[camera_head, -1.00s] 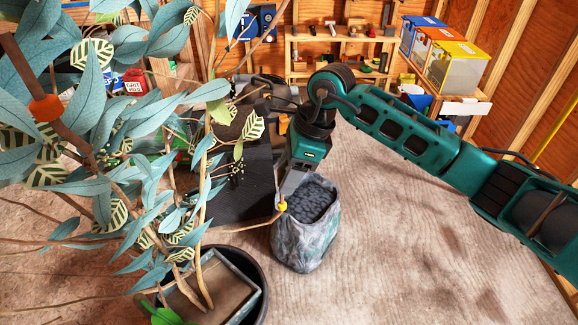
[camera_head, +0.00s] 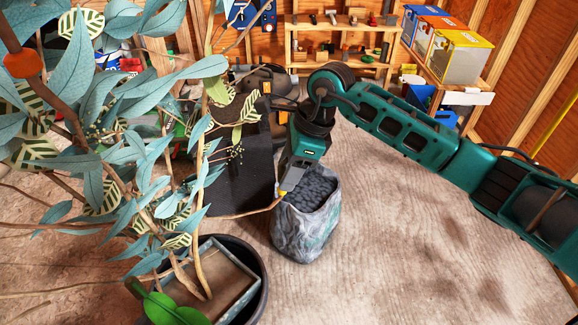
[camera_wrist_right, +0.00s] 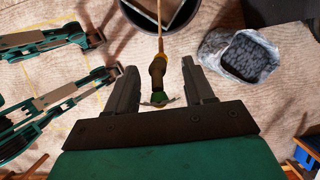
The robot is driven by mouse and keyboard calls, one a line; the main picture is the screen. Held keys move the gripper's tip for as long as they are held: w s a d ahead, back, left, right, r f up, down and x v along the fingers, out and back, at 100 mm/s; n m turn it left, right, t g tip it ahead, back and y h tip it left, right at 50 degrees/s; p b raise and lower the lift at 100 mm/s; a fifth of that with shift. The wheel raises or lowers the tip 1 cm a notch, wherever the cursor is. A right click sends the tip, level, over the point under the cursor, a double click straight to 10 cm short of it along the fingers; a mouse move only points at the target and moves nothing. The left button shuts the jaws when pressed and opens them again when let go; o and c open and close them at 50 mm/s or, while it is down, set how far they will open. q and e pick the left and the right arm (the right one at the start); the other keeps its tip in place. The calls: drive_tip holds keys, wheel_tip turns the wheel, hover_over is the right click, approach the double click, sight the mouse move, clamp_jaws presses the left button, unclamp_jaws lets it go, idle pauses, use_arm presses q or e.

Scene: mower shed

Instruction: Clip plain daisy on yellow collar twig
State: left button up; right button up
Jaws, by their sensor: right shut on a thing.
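The plant's thin brown twig (camera_head: 245,215) reaches right from the pot, with a yellow collar (camera_head: 282,193) near its end. My right gripper (camera_head: 287,184) is at the collar, above the grey bag. In the right wrist view the twig (camera_wrist_right: 160,30) comes down from the top, with the yellowish collar (camera_wrist_right: 159,57) between the fingertips. My right gripper (camera_wrist_right: 160,70) is shut on the daisy clip (camera_wrist_right: 157,97), seen as a small green and whitish piece between the fingers. Its flower is mostly hidden, and I cannot tell whether it touches the twig.
The grey bag of dark pebbles (camera_head: 305,228) stands right below the gripper. The black pot (camera_head: 262,285) is at the front, and leafy branches (camera_head: 110,140) crowd the left. An orange collar (camera_head: 22,64) sits on another branch. The floor at right is clear.

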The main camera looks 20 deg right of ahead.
drive_tip(key=shift+f+b, duration=0.3)
idle(0.4)
drive_tip(key=o, duration=1.1)
drive_tip(key=shift+c, duration=1)
drive_tip(key=p+v, duration=0.4)
drive_tip(key=v, duration=0.3)
drive_tip(key=shift+a, duration=0.1)
